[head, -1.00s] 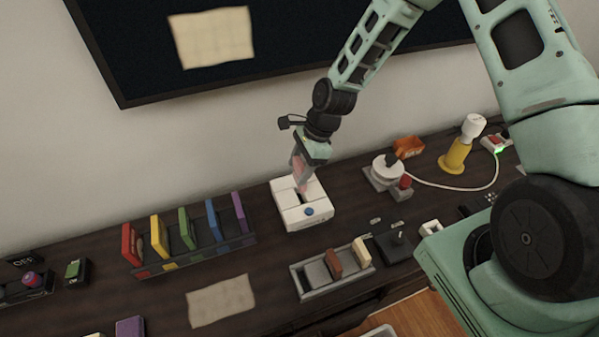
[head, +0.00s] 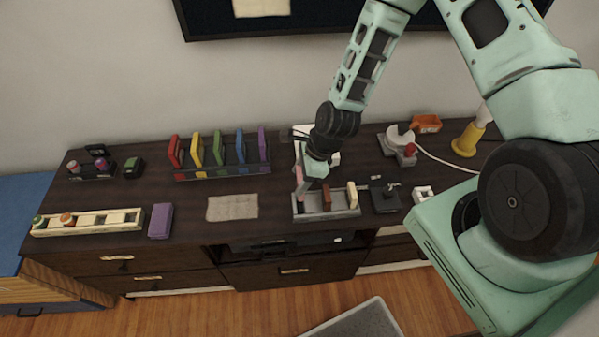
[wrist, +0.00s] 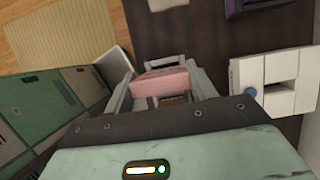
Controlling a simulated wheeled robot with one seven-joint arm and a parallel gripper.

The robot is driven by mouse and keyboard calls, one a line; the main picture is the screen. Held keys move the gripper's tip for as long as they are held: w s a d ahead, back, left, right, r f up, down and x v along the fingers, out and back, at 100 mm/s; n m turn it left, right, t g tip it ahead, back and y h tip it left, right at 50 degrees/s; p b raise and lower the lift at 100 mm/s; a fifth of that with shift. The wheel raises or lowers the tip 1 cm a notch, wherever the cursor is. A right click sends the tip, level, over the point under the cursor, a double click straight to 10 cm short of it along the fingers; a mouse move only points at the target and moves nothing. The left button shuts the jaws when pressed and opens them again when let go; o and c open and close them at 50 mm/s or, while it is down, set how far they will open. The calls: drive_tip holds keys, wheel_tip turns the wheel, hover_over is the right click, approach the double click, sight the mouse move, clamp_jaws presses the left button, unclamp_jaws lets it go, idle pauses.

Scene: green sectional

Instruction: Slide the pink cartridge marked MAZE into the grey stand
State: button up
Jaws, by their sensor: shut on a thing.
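My gripper (head: 309,190) is shut on the pink cartridge (head: 300,178), which also shows between the fingers in the wrist view (wrist: 160,84). The cartridge's marking cannot be read. In the head view the cartridge is at the left end of the grey stand (head: 342,213). I cannot tell whether it is above the stand or partly in a slot. A brown cartridge (head: 326,198) and a cream cartridge (head: 352,196) stand upright in the same stand, to the right. My gripper hides part of the stand's left end.
The white console (wrist: 279,84) with a blue button lies behind my gripper, mostly hidden in the head view. A black joystick (head: 386,198) stands close right of the stand. A rack of coloured cartridges (head: 225,172) is at back left. A beige sheet (head: 232,207) lies left of the stand.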

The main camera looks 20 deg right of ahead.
drive_tip(key=shift+f+b, duration=2.1)
drive_tip(key=shift+f, duration=0.8)
drive_tip(key=shift+f+b, duration=1.5)
drive_tip(key=shift+f, duration=0.7)
drive_tip(key=o, duration=1)
drive_tip(key=shift+o, duration=0.2)
drive_tip(key=shift+d, duration=0.1)
drive_tip(key=b+v, duration=0.1)
drive_tip(key=v, duration=1.6)
drive_tip(key=shift+b, duration=0.4)
drive_tip(key=shift+r, duration=0.15)
